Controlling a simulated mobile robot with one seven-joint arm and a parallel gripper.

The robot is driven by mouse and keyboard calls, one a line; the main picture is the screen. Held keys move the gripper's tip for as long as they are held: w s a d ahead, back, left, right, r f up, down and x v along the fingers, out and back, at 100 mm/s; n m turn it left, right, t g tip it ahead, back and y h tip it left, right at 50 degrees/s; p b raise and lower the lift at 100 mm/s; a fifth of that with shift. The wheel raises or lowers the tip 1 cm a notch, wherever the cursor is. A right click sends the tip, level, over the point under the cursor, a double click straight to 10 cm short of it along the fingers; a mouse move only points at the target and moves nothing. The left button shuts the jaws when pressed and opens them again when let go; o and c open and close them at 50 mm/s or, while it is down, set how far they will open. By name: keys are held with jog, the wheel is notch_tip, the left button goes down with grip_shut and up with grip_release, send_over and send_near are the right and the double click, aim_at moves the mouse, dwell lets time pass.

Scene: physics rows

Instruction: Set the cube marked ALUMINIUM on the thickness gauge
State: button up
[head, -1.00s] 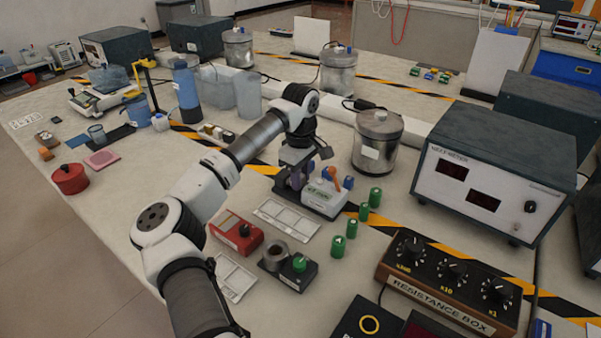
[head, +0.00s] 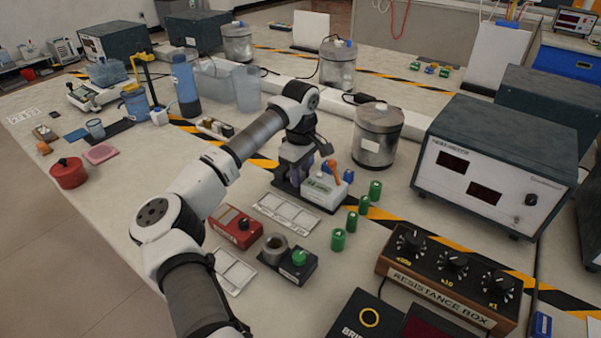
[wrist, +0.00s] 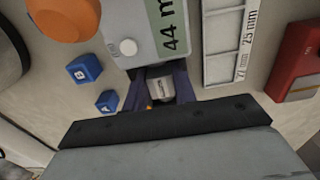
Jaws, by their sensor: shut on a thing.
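The thickness gauge (head: 324,190) is a pale unit with a green display on a dark base, near the table's middle. In the wrist view its display (wrist: 172,25) reads "44 m", the rest cut off. My gripper (head: 292,180) points down over the left part of the dark base, beside the pale unit. Its dark purple fingers are shut on a silver-grey cube (wrist: 160,88). The cube's face has small lettering that I cannot read. I cannot tell whether the cube touches the base. In the head view the fingers hide the cube.
Blue cubes (wrist: 85,69) and an orange object (wrist: 65,16) lie close beside the gauge. Several green cylinders (head: 338,240) stand to its right. A white slotted tray (head: 285,214) and a red box (head: 236,226) lie in front. A metal canister (head: 377,135) stands behind.

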jog(key=shift+f, duration=0.4)
dwell(0.3)
jog(key=o, duration=1.3)
jog(key=shift+r+p, duration=2.25)
jog(key=shift+r, duration=1.8)
jog(key=shift+f, duration=0.1)
